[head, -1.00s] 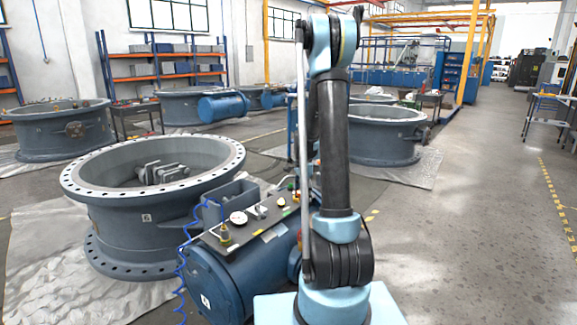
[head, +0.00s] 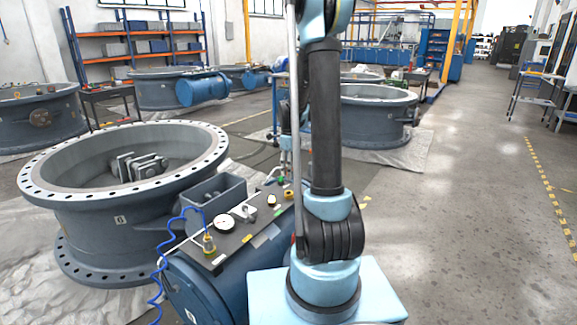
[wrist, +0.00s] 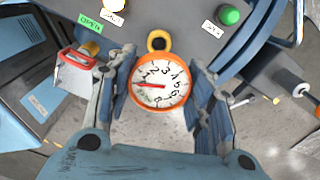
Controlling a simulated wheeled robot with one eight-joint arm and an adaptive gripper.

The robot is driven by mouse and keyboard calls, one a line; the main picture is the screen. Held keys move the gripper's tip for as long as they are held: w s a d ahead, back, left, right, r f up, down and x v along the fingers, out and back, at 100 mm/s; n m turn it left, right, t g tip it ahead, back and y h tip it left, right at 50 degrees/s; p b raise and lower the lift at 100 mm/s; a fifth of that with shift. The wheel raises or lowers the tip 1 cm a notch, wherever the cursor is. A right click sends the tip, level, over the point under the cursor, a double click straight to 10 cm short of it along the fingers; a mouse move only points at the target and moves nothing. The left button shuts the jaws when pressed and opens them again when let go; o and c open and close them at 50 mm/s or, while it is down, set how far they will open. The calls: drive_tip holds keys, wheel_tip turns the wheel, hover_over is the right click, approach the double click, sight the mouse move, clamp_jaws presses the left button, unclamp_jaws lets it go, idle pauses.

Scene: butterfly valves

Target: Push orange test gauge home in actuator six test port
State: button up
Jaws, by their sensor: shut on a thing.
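The orange-rimmed test gauge (wrist: 160,82) has a white dial facing the wrist camera. It sits between the two fingers of my gripper (wrist: 163,94), which is shut on it. A brass ring fitting (wrist: 158,40), with a dark centre, shows just beyond the gauge on the grey panel (wrist: 180,14). The gauge's stem is hidden, so I cannot tell whether it is in a port. In the head view my arm mostly hides the gripper and gauge. The blue actuator (head: 205,282) carries the panel, beside the valve body marked 6 (head: 120,219).
The panel carries a white gauge (head: 224,222), a brass fitting with a blue coiled hose (head: 209,243) and a green button (wrist: 229,16). A red-framed item (wrist: 76,60) is left of the gripper. Open floor (head: 470,210) lies to the right.

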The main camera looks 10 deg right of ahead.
drive_tip(key=shift+f, duration=2.75)
drive_tip(key=shift+s+f, duration=0.1)
drive_tip(key=shift+f, duration=1.15)
idle(1.4)
drive_tip(key=o, duration=1.1)
drive_tip(key=shift+c, duration=0.2)
drive_tip(key=o, duration=0.5)
drive_tip(key=shift+r, duration=0.1)
drive_tip(key=shift+r, duration=3.7)
